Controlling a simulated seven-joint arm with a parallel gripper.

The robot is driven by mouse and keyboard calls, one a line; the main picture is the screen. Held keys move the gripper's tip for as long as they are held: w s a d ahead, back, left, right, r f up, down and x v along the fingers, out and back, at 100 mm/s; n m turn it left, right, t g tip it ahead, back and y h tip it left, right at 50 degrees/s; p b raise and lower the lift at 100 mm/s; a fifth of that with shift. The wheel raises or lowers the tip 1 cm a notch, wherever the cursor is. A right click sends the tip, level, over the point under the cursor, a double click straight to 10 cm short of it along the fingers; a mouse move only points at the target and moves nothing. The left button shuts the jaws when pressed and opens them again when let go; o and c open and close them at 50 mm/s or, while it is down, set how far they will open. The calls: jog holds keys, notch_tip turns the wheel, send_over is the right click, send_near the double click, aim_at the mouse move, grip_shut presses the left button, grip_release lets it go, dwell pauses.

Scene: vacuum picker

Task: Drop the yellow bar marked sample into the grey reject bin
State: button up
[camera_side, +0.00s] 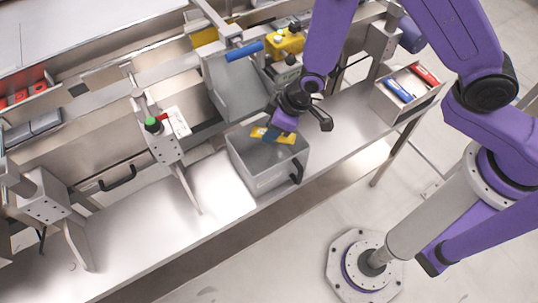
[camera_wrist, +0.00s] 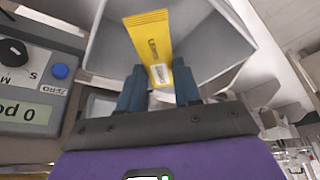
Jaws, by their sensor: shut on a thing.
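The yellow bar (camera_side: 288,138) shows over the opening of the grey bin (camera_side: 254,183), towards its back side in the side view. My gripper (camera_side: 272,133) is shut on one end of the bar. In the wrist view the bar (camera_wrist: 149,35) sticks out from between the blue fingers of my gripper (camera_wrist: 160,84), with printed lettering and a pale label near the fingers. Pale grey bin walls (camera_wrist: 216,42) surround it there. How far the bar is above the bin floor is hard to tell.
A scale-like device with a display (camera_wrist: 38,80) stands left in the wrist view. A tray (camera_side: 408,112) with blue and red bars is to the right. A post with a green button (camera_side: 152,123) stands left of the bin. The bench (camera_side: 130,225) is clear at front left.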

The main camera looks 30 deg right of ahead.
jog(key=o, duration=1.1)
jog(key=shift+r, duration=0.15)
jog(key=v, duration=1.7)
jog(key=shift+r, duration=0.1)
jog(key=s+d+r+n+g+h, duration=0.1)
jog(key=s+d+r, duration=0.1)
jog(key=s+d, duration=0.6)
jog(key=s+d+r+n+g+h, duration=0.1)
jog(key=s+d+r+n+g, duration=0.1)
jog(key=s+d, duration=0.7)
jog(key=shift+s+d+r+n+h, duration=0.3)
jog(key=shift+s+d+r+h, duration=0.1)
jog(key=shift+d+r, duration=0.1)
